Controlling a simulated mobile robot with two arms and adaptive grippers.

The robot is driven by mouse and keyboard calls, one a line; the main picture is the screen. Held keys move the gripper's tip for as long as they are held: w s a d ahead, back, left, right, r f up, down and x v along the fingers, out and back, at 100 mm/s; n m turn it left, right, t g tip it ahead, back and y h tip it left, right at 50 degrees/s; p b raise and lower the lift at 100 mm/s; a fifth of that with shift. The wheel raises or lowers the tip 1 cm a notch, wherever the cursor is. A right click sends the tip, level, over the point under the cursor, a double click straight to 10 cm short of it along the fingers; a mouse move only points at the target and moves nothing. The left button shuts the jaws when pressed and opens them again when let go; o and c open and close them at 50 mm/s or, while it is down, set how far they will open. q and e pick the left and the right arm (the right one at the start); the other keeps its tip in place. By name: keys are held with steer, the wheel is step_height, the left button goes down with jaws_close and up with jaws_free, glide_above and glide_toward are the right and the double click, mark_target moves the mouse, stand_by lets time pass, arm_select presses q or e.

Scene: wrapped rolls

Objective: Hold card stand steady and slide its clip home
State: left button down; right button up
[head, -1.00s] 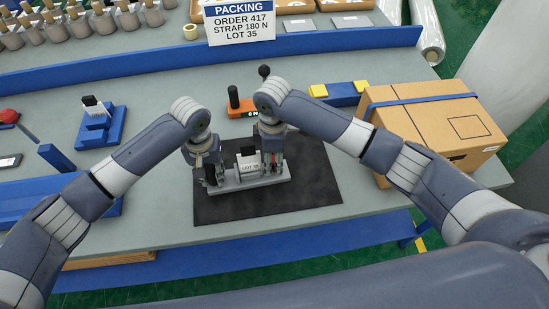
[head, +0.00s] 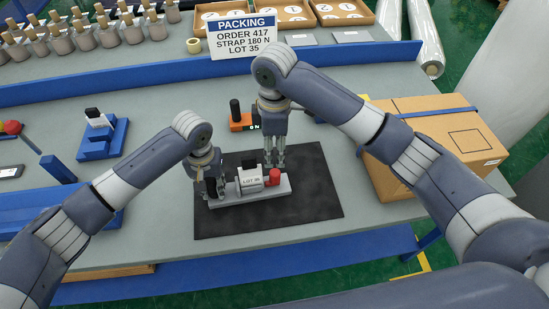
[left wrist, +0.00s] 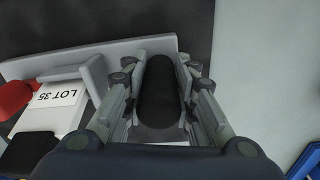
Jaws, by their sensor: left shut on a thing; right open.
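The card stand is a long grey base (head: 222,202) lying on the dark mat. It carries a white block marked LOT 35 (head: 250,179) and a red piece (head: 274,176), likely the clip, at its right end. My left gripper (head: 211,189) is shut on the black upright post at the stand's left end. The left wrist view shows this post (left wrist: 158,95) between the fingers, with the LOT 35 block (left wrist: 60,100) and the red piece (left wrist: 14,98) to the left. My right gripper (head: 275,164) is open and empty, just behind and above the red piece. Whether the red piece touches the block is unclear.
The dark mat (head: 315,190) has free room to the right. An orange device (head: 241,121) stands behind the mat, and a strapped carton (head: 430,140) at the right. Blue fixtures (head: 101,138) stand at the left. A blue rail (head: 130,84) crosses behind.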

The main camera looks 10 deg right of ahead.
stand_by(0.4)
arm_select(q)
steer(key=c, duration=1.2)
jaws_free()
